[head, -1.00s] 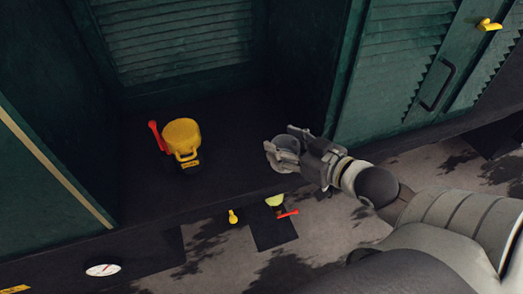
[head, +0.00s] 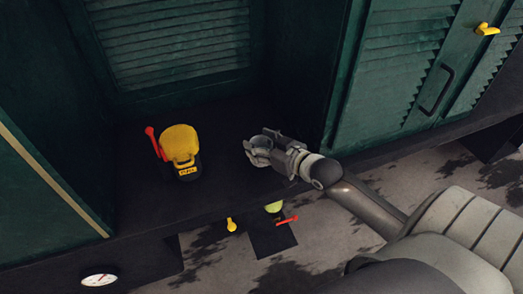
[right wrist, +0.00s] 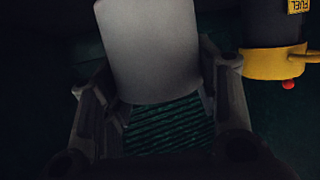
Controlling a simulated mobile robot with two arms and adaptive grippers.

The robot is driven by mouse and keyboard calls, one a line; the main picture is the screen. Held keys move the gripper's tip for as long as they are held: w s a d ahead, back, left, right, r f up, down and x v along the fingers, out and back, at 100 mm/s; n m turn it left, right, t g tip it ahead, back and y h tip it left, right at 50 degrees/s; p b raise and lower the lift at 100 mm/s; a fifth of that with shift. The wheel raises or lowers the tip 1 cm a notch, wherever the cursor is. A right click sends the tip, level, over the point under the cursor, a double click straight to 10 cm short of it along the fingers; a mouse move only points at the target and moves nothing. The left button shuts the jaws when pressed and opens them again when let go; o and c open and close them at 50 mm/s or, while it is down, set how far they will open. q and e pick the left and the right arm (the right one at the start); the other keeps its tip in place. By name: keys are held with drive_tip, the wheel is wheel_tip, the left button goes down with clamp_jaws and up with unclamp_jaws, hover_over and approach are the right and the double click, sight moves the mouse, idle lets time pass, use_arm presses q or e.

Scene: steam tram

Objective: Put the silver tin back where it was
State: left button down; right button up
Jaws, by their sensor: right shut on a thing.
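The silver tin (right wrist: 152,50) shows as a pale grey cylinder between the fingers in the right wrist view. In the head view the tin (head: 260,153) is small and mostly covered by the fingers. My right gripper (head: 257,150) is shut on it, over the right part of the dark shelf (head: 222,195). I cannot tell whether the tin touches the shelf. My left gripper is not in view.
A yellow-topped fuel can (head: 180,146) with a red lever (head: 152,141) stands on the shelf, left of my right gripper. It also shows in the right wrist view (right wrist: 272,62). Green louvred doors (head: 395,75) stand to the right. Shelf between can and gripper is clear.

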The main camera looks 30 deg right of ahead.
wheel_tip(320, 180, down, 2)
drive_tip(key=shift+f+p, duration=0.2)
drive_tip(key=shift+p, duration=0.1)
drive_tip(key=shift+f, duration=0.3)
drive_tip(key=shift+f, duration=0.1)
drive_tip(key=o, duration=1.1)
drive_tip(key=shift+o, duration=0.2)
drive_tip(key=shift+s+d, duration=0.1)
drive_tip(key=shift+s, duration=0.5)
drive_tip(key=b+v, duration=0.1)
drive_tip(key=v, duration=1)
drive_tip(key=shift+r, duration=0.3)
